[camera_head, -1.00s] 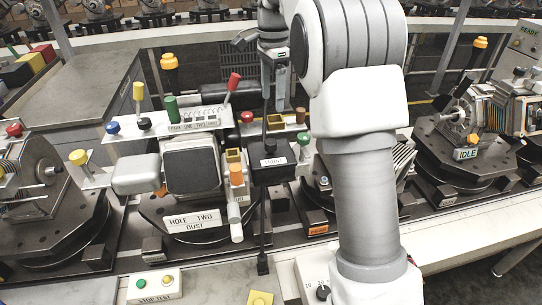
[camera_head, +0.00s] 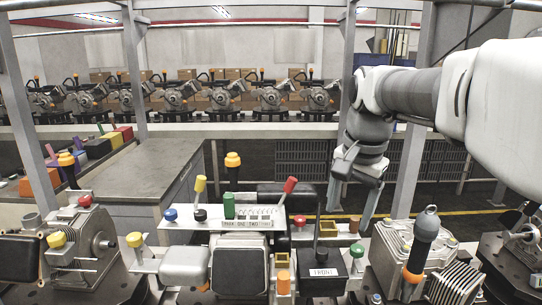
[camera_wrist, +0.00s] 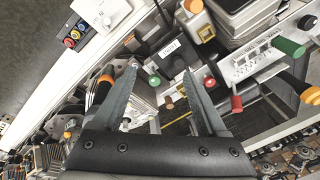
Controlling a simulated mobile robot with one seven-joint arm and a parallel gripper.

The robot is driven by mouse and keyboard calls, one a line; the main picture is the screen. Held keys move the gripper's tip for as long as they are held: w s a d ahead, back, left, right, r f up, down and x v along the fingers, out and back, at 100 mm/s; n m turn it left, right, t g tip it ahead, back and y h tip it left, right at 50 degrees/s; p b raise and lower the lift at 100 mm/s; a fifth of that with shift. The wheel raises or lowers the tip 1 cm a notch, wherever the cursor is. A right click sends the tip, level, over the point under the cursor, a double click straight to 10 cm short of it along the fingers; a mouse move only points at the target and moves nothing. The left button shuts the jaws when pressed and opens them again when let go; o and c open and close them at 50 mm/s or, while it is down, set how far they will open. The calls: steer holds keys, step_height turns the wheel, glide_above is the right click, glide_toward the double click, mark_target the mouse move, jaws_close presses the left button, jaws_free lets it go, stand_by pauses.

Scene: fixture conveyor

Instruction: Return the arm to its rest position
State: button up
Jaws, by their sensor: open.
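My gripper (camera_head: 350,216) hangs in the air at the right of centre in the head view, fingers pointing down and spread apart. It is open and empty. My white and grey arm reaches in from the right edge to it. In the wrist view both grey fingers of my gripper (camera_wrist: 160,74) show with a clear gap between them. The black box labelled FRONT (camera_head: 322,272) stands below and in front of it in the head view. The FRONT box (camera_wrist: 170,49) also shows beyond the fingers in the wrist view.
The fixture's white control panel (camera_head: 244,217) carries coloured knobs and a red lever (camera_head: 290,186). A grey machine with an orange-banded handle (camera_head: 416,255) stands at the right. Several machines line the back conveyor.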

steer(key=s+f+n+t, duration=0.1)
steer(key=s+f+n, duration=0.3)
steer(key=s, duration=0.5)
steer(key=s+f+n+t, duration=0.2)
steer(key=s+f+n, duration=0.2)
steer(key=s, duration=0.5)
steer(key=shift+s+a+n, duration=0.2)
steer(key=shift+s+n, duration=0.1)
steer(key=shift+s, duration=0.05)
